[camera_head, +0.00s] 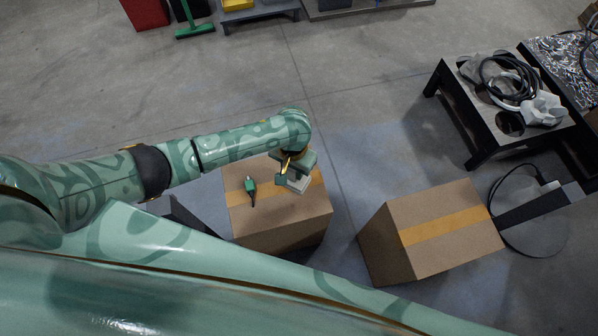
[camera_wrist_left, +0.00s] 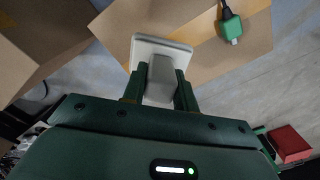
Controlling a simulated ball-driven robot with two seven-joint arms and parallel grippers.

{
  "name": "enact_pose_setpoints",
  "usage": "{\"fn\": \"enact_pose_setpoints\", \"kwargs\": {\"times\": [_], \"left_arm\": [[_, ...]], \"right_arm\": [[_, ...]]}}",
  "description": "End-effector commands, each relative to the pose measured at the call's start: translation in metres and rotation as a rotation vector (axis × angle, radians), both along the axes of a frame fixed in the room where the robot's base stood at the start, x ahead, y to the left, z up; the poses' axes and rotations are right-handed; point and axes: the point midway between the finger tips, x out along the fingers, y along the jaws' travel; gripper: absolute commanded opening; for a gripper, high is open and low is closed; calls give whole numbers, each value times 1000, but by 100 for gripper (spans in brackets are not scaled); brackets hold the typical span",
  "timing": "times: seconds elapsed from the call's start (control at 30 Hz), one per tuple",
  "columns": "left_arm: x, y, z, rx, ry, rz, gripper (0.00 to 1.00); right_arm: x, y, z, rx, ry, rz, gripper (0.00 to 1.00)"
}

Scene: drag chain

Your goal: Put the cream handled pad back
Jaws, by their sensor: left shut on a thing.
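The cream handled pad (camera_wrist_left: 162,47) is a pale flat plate with a block handle; it also shows small in the head view (camera_head: 299,184). My left gripper (camera_wrist_left: 160,84) is shut on the pad's handle, with one dark green finger on each side; in the head view the gripper (camera_head: 288,180) is over the near cardboard box (camera_head: 281,238). The pad is at the box top's right part, beside the orange tape. I cannot tell whether the pad touches the box. My right gripper is not in view.
A green plug-like item (camera_head: 250,187) with a black cable lies on the same box; it shows in the wrist view (camera_wrist_left: 231,25). A second taped cardboard box (camera_head: 437,232) stands to the right. A black-framed table (camera_head: 500,100) holds coiled cables. Open floor (camera_head: 330,90) lies beyond the boxes.

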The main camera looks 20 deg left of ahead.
Motion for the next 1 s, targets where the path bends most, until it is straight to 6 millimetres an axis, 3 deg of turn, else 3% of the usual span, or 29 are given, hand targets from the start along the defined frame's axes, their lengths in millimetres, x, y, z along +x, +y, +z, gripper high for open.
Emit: {"fn": "enact_pose_setpoints", "kwargs": {"times": [0.03, 0.27, 0.43, 0.83, 0.87, 0.9, 0.93, 1.0], "left_arm": [[5, -2, -12, -1, 3, 0, 11], [17, -4, -23, -2, -1, 0, 11], [18, -4, -53, 1, 2, 0, 11], [19, -4, -54, -1, -4, 0, 11], [19, -4, -54, -1, -4, 0, 34], [19, -4, -54, -1, -4, 0, 45], [19, -4, -54, 0, -4, 0, 51], [19, -4, -54, -1, -4, 0, 51]], "right_arm": [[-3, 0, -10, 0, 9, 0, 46], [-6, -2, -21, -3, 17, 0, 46], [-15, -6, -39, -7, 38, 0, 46], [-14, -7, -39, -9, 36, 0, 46], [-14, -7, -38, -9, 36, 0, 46], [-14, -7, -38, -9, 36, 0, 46], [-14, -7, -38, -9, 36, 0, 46], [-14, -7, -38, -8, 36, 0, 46]]}}
